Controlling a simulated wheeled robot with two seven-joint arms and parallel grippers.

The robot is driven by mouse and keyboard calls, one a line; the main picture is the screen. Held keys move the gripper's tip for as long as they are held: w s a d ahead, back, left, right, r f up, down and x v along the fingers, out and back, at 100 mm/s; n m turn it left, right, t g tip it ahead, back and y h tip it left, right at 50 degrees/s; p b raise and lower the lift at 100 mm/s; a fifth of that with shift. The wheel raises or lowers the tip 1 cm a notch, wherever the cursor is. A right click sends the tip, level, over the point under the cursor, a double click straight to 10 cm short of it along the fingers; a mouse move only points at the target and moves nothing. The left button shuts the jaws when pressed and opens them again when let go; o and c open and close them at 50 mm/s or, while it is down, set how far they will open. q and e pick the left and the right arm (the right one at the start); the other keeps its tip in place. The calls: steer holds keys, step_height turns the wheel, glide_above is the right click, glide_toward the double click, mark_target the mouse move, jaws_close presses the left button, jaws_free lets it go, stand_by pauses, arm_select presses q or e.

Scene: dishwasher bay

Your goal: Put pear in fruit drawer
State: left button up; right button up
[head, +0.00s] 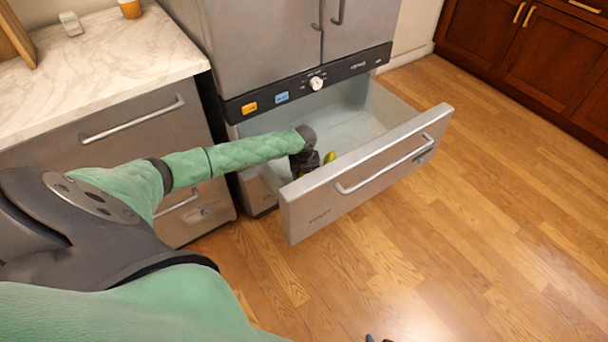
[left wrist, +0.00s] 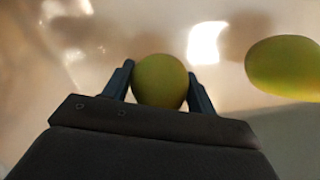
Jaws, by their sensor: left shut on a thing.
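The fruit drawer (head: 354,126) is pulled out below the fridge doors. My left gripper (head: 308,163) reaches down inside it, near its front left corner. In the left wrist view the left gripper (left wrist: 160,85) is shut on a rounded yellow-green fruit, which I take to be the pear (left wrist: 160,82), close over the pale drawer floor. A second yellow-green fruit (left wrist: 285,68) lies to the right, apart from the fingers. A yellow fruit (head: 330,157) shows beside the gripper in the head view. A small dark tip, likely my right gripper (head: 378,339), shows at the bottom edge.
The drawer's front panel (head: 370,173) stands out over the wooden floor (head: 470,220). The rest of the drawer looks empty. A dishwasher front (head: 130,125) under a marble counter (head: 110,65) is on the left. Wood cabinets (head: 550,60) stand at the far right.

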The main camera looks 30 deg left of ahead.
arm_select(q)
steer(key=shift+f, duration=0.1)
steer(key=o, duration=1.1)
steer(key=shift+r, duration=0.35)
step_height(320, 180, up, 12)
steer(key=shift+f, duration=0.25)
